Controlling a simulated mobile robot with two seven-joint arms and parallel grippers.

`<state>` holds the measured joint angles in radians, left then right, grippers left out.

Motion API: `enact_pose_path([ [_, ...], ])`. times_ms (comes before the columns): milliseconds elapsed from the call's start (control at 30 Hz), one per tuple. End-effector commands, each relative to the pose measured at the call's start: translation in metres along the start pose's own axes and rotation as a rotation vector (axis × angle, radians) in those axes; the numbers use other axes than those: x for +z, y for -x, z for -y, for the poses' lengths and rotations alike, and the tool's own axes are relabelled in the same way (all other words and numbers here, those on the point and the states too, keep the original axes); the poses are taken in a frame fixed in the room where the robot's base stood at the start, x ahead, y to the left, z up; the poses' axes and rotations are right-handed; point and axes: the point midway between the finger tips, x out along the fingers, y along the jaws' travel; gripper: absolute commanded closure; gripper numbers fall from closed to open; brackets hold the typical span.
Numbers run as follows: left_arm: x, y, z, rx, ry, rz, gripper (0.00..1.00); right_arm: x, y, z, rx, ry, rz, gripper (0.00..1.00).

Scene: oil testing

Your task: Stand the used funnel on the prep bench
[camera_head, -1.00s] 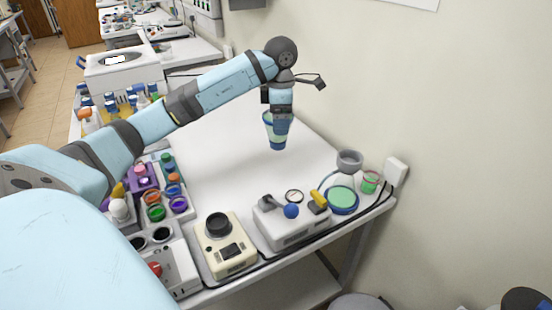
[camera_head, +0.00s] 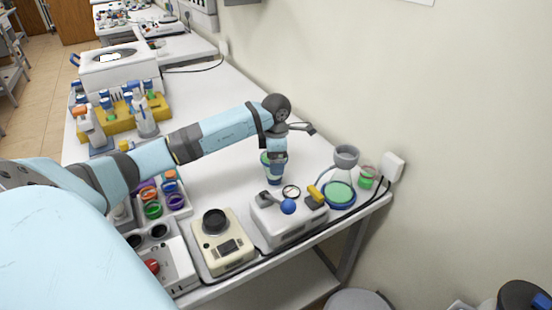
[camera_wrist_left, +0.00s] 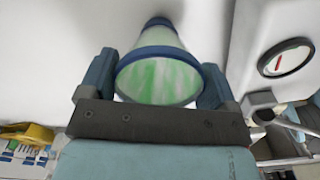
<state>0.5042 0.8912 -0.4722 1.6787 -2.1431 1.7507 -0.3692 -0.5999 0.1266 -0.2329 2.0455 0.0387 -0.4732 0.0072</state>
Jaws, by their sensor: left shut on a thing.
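My left gripper (camera_head: 276,157) is shut on the used funnel, a translucent cone with a blue rim and green stains inside. The funnel (camera_head: 273,174) hangs below the fingers in the head view, just behind the white instrument with the blue knob. In the left wrist view the funnel (camera_wrist_left: 157,76) sits between the two fingers (camera_wrist_left: 157,85), wide mouth towards the camera and dark narrow end pointing away. It is over the white bench (camera_head: 225,140); I cannot tell whether it touches the top. My right gripper is not in view.
The white instrument (camera_head: 290,222), a cream device (camera_head: 222,240) and a flask with a green base (camera_head: 340,193) line the near edge. Coloured pots (camera_head: 173,201) stand left. Bare bench lies behind the arm.

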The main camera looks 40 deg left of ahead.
Motion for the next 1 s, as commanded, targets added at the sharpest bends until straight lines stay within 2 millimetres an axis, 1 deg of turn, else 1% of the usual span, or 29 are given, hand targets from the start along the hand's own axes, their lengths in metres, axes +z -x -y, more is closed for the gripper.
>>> enact_pose_path([
  [133, 0.0, 0.001, 0.0, 0.001, 0.0, 0.0, 0.41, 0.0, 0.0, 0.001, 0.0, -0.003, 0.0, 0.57],
  [267, 0.0, -0.004, 0.0, 0.001, -0.001, -0.001, 0.41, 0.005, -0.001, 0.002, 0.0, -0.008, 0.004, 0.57],
  [300, 0.0, -0.003, 0.0, 0.001, -0.001, 0.0, 0.1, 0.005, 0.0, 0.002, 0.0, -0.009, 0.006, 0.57],
  [333, 0.0, -0.003, 0.0, 0.0, -0.001, 0.0, 0.03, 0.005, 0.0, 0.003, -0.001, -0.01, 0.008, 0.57],
  [367, 0.0, -0.003, 0.0, 0.0, -0.001, 0.0, 0.0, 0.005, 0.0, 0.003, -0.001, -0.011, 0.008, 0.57],
  [567, 0.0, -0.002, 0.0, 0.0, -0.001, 0.0, 0.0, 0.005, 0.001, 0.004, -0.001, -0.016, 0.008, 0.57],
  [700, 0.0, 0.007, -0.001, 0.003, -0.001, 0.002, 0.0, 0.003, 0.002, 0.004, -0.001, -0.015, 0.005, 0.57],
  [767, 0.0, 0.016, -0.001, 0.004, -0.002, 0.002, 0.0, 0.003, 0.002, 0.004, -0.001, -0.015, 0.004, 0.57],
  [867, 0.0, 0.036, -0.001, 0.005, -0.001, 0.002, 0.0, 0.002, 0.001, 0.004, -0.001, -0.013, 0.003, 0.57],
  [1000, 0.0, 0.068, -0.001, 0.005, -0.001, 0.003, 0.0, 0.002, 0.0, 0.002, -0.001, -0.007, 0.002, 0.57],
])
